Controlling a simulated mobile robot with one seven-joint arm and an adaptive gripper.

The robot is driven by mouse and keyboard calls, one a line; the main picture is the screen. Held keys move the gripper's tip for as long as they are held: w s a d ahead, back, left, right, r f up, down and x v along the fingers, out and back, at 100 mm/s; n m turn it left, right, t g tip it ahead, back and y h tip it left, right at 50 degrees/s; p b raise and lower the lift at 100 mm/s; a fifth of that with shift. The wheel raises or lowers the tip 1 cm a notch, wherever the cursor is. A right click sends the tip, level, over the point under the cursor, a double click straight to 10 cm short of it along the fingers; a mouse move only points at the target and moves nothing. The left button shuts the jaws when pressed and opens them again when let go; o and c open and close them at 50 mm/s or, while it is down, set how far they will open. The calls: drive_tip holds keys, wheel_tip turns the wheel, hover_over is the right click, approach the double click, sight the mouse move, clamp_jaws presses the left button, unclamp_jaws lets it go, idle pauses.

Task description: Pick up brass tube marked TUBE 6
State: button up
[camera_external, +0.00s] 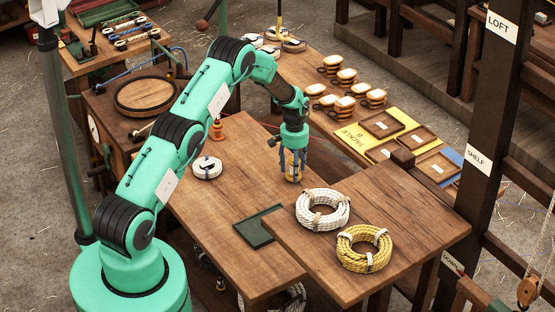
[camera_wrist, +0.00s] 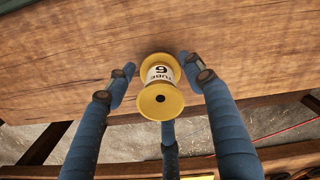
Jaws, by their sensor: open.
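The brass tube (camera_wrist: 160,97) is a yellow spool with a white label reading TUBE 6, seen from above in the wrist view. It stands at the far edge of the wooden table (camera_external: 225,210). In the external view the tube (camera_external: 292,172) shows partly between the fingers of my gripper (camera_external: 293,174). In the wrist view the blue-padded fingers of my gripper (camera_wrist: 165,95) are spread around the tube, with gaps on both sides. Whether the fingers touch it anywhere is hard to tell.
A white rope coil (camera_external: 333,218) and a yellow rope coil (camera_external: 380,258) lie on the right part of the table. A dark green tray (camera_external: 262,227) lies near the middle. A white round item (camera_external: 207,168) and an orange bottle (camera_external: 217,128) stand to the left.

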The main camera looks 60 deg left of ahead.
clamp_jaws()
drive_tip(key=shift+r, duration=0.1)
idle(0.3)
drive_tip(key=shift+r, duration=1.1)
drive_tip(key=shift+w+r, duration=0.1)
drive_tip(key=shift+r, duration=0.5)
drive_tip(key=s+d, duration=0.3)
drive_tip(key=s, duration=0.4)
drive_tip(key=s+d+r, duration=0.1)
drive_tip(key=s+d, duration=0.2)
drive_tip(key=s, duration=0.4)
drive_tip(key=shift+s+d+r, duration=0.25)
drive_tip(key=shift+s+d, duration=0.05)
drive_tip(key=shift+s, duration=0.1)
